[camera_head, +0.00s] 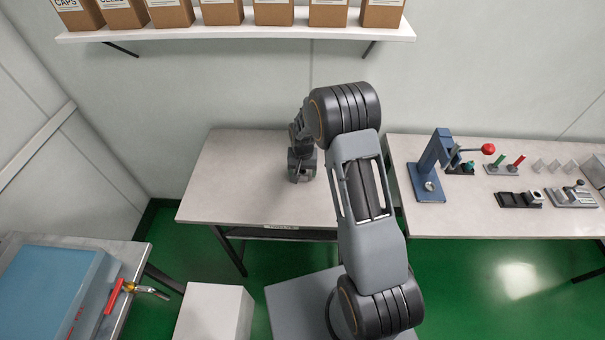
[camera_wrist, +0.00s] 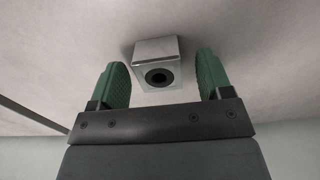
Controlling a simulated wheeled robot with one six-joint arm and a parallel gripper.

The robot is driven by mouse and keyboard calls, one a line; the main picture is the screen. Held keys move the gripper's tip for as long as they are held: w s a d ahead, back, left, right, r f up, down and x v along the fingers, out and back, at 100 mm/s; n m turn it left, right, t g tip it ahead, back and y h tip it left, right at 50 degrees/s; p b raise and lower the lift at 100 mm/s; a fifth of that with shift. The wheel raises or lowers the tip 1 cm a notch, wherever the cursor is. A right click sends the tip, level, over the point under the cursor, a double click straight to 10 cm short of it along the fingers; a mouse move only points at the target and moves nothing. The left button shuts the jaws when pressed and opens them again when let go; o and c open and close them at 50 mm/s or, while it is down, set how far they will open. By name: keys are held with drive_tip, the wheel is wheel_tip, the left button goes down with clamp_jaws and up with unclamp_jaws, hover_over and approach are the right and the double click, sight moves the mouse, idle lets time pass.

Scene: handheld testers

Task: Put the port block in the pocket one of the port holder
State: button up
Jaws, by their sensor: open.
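The port block (camera_wrist: 155,52) is a light grey metal block with a dark round hole in its facing side. In the wrist view it sits on the pale table top between the two green fingers of my gripper (camera_wrist: 161,72). The fingers are open, with a gap on each side of the block. In the head view my gripper (camera_head: 301,172) is low over the middle table, and the block cannot be made out there.
On the right table (camera_head: 455,222) stand a blue press (camera_head: 432,165) with a red-knobbed lever, small coloured testers (camera_head: 502,166) and a grey clamp fixture (camera_head: 571,197). A shelf (camera_head: 245,33) with cardboard boxes hangs above. The middle table (camera_head: 225,190) is otherwise clear.

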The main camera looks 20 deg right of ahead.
drive_tip(key=shift+f, duration=0.25)
drive_tip(key=shift+c, duration=0.3)
drive_tip(key=c, duration=1.1)
drive_tip(key=shift+r, duration=0.1)
